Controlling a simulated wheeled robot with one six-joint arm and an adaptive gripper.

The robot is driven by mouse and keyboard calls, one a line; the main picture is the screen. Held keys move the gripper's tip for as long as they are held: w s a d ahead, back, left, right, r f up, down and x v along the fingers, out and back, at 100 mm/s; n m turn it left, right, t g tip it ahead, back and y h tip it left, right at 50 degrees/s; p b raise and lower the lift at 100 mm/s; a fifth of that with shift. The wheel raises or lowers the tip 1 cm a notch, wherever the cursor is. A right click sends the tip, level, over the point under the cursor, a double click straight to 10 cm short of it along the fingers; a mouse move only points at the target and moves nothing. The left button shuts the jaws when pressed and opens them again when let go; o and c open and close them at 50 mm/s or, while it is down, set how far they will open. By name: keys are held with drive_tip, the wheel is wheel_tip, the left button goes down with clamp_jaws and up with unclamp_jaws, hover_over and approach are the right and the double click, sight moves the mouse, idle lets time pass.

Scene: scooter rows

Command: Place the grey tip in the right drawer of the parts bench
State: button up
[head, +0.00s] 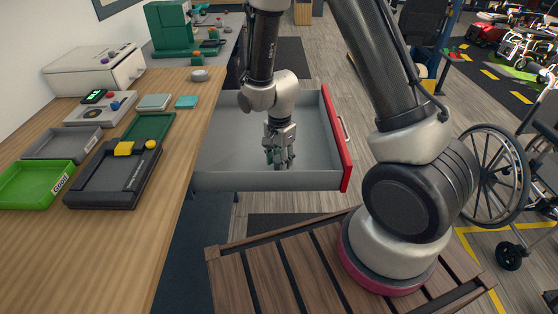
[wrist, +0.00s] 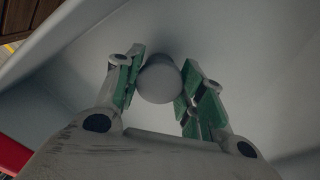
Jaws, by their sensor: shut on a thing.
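The grey tip (wrist: 159,80) is a round grey piece between the green-padded fingers of my gripper (wrist: 157,88) in the wrist view. In the head view my gripper (head: 277,160) points down inside an open drawer (head: 225,178) with a grey interior and a red front. The tip is hidden or too small to make out there. The drawer is pulled out from the right side of the wooden bench (head: 120,250). In the wrist view the pale drawer interior (wrist: 60,105) surrounds the fingers. I cannot tell whether the tip touches the drawer floor.
On the bench are a green tray (head: 40,183), a grey tray (head: 62,145), a black tray with yellow pieces (head: 100,185) and a white printer-like box (head: 95,70). A wheelchair (head: 500,180) stands at the right. The drawer looks otherwise empty.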

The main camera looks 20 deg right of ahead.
drive_tip(key=shift+f, duration=0.4)
drive_tip(key=shift+f, duration=0.1)
drive_tip(key=o, duration=0.9)
wheel_tip(320, 180, up, 12)
wheel_tip(320, 180, up, 14)
drive_tip(key=n+t, duration=0.2)
drive_tip(key=n, duration=0.3)
hover_over(279, 158)
drive_tip(key=s+d, duration=0.5)
drive_tip(key=d, duration=0.3)
drive_tip(key=s+d+r+n, duration=0.2)
drive_tip(key=s, duration=0.2)
drive_tip(key=s+d+r+n+t, duration=0.1)
drive_tip(key=s+d+r+n, duration=0.1)
drive_tip(key=s, duration=0.3)
drive_tip(key=s+d+r+n+t, duration=0.1)
drive_tip(key=s+d+r+n, duration=0.2)
drive_tip(key=s+r, duration=0.1)
drive_tip(key=shift+s+r+n, duration=0.25)
drive_tip(key=shift+s+n, duration=0.05)
drive_tip(key=shift+s, duration=0.4)
